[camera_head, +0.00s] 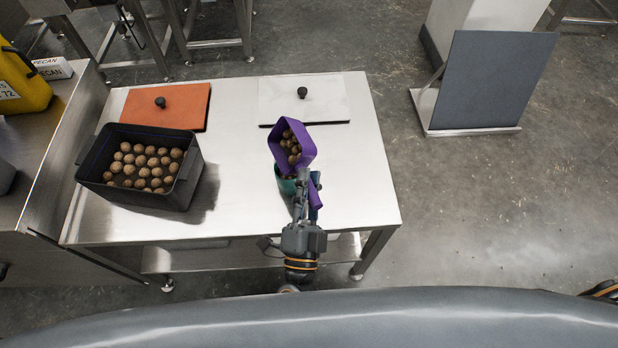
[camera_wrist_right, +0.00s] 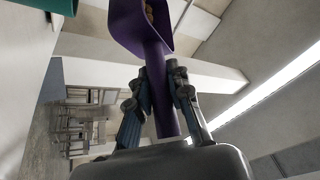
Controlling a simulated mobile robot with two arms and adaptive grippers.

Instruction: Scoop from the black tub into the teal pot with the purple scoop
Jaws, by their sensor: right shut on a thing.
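The purple scoop (camera_head: 308,147) holds several brown walnut-like balls (camera_head: 291,150). My right gripper (camera_head: 307,186) is shut on the scoop's handle; the handle also shows between its fingers in the right wrist view (camera_wrist_right: 160,95). The teal pot (camera_head: 285,184) is mostly hidden below the scoop and gripper; part of its rim shows in the right wrist view (camera_wrist_right: 30,5). The scoop's bowl appears above the pot, but its exact height and tilt are hard to tell. The black tub (camera_head: 180,190) stands at the left of the table with many of the same balls inside. My left gripper is not in view.
An orange lid (camera_head: 190,110) and a white lid (camera_head: 330,100), each with a black knob, lie along the table's back. The steel table (camera_head: 235,215) is bare between tub and pot. A yellow container (camera_head: 25,85) stands on the left counter.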

